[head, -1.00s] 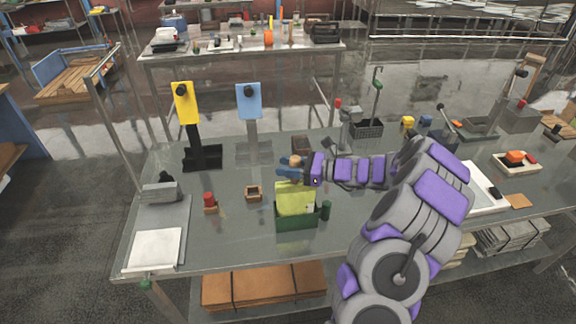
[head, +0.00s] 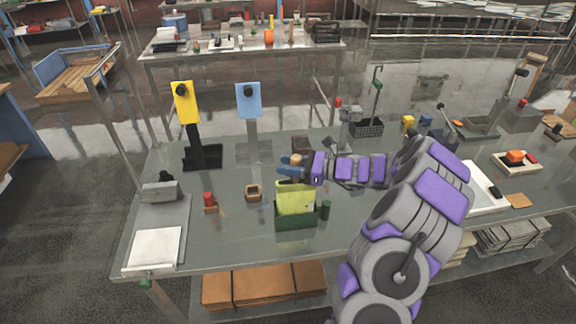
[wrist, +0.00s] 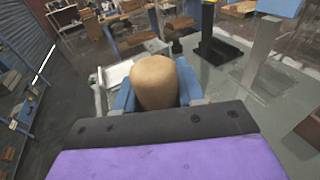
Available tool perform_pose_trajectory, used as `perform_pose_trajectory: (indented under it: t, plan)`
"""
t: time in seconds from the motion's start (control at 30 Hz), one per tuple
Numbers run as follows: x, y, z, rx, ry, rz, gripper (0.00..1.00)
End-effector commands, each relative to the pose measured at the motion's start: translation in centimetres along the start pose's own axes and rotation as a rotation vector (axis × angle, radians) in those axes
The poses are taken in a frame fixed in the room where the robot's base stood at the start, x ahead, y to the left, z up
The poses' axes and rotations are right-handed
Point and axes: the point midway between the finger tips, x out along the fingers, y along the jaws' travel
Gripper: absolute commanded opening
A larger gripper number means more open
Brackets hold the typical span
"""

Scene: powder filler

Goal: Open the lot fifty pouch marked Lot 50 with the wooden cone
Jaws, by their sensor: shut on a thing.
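My gripper (head: 290,167), with blue fingers, is shut on the wooden cone (wrist: 158,82), whose rounded tan end fills the middle of the wrist view. In the head view only a small tan part of the cone (head: 296,159) shows between the fingers. A yellow-green pouch (head: 294,197) stands upright in a green holder (head: 296,217), just below my gripper. Its top edge lies close under the gripper, and I cannot tell whether the cone touches it. No lot marking is readable on the pouch, and the cone's tip is hidden.
A small wooden box (head: 254,193) and a red-topped piece (head: 209,203) stand left of the holder. A green cylinder (head: 326,210) stands beside its right side. Yellow (head: 185,102) and blue (head: 250,101) upright plates stand behind. The front table strip is clear.

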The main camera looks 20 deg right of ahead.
Motion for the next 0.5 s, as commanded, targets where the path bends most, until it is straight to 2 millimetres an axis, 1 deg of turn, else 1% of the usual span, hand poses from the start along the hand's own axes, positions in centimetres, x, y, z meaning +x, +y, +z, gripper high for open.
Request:
perform_pose_trajectory:
  t: [0.07,0.17,0.5]
  plan:
    - [-0.1,0.0,-0.1,0.001,0.005,-0.001,0.08]
    - [-0.1,0.0,0.4,0.001,0.004,-0.001,0.08]
    - [-0.3,0.1,3.2,-0.002,0.001,0.000,0.08]
